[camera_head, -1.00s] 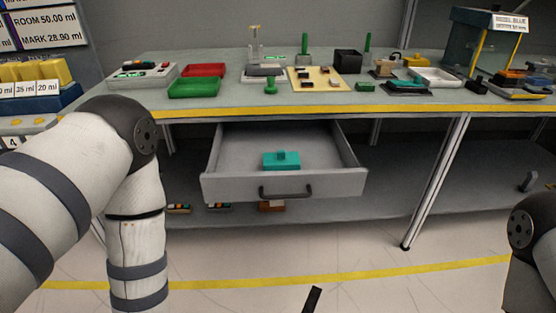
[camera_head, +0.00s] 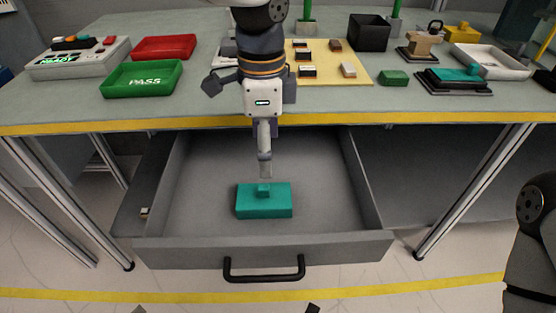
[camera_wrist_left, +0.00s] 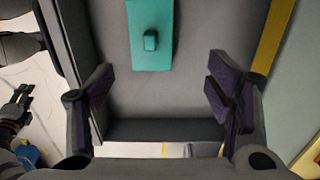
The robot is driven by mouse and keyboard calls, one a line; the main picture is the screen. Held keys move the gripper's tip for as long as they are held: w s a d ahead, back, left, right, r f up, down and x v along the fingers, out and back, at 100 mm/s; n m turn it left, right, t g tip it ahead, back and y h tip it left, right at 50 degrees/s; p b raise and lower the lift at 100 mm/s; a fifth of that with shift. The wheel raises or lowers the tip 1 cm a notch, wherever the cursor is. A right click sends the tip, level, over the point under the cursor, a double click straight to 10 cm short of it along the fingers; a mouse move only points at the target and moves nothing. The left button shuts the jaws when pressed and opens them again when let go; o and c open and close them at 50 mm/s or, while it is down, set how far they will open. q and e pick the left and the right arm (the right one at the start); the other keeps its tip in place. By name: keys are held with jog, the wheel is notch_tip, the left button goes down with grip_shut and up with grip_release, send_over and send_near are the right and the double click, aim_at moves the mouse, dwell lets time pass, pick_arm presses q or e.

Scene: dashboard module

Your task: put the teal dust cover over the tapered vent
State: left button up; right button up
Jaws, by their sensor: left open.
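The teal dust cover (camera_head: 264,201), a flat block with a small knob on top, lies in the open grey drawer. It also shows at the top of the left wrist view (camera_wrist_left: 152,15). My left gripper (camera_head: 265,172) points down, just behind and above the cover in the head view. In the left wrist view its fingers (camera_wrist_left: 160,84) are wide apart with nothing between them. I cannot surely pick out the tapered vent; a tan piece on a dark base (camera_head: 425,46) stands at the right of the table. My right gripper seems to show at the wrist view's left edge (camera_wrist_left: 17,106), its opening unclear.
The drawer (camera_head: 325,210) is pulled out below the yellow table edge (camera_head: 440,122), with a black handle (camera_head: 264,277) in front. The table holds a green tray (camera_head: 142,80), a red tray (camera_head: 163,47), a white tray (camera_head: 492,63) and a black box (camera_head: 368,33).

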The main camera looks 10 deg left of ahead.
aim_at(263, 187)
pick_arm(q)
jog(key=f, duration=0.2)
jog(key=s+f, duration=0.1)
jog(key=f, duration=0.1)
jog(key=shift+s+f, duration=0.15)
jog(key=shift+f, duration=0.05)
jog(key=f, duration=0.6)
jog(key=shift+s+a+f+b, duration=0.15)
jog(key=shift+s+f+b, duration=0.1)
jog(key=shift+f+b, duration=0.1)
jog(key=shift+f, duration=0.25)
jog(key=shift+w, duration=0.1)
jog(key=c, duration=1.1)
pick_arm(e)
jog(key=shift+s+f, duration=0.4)
jog(key=shift+s, duration=0.45)
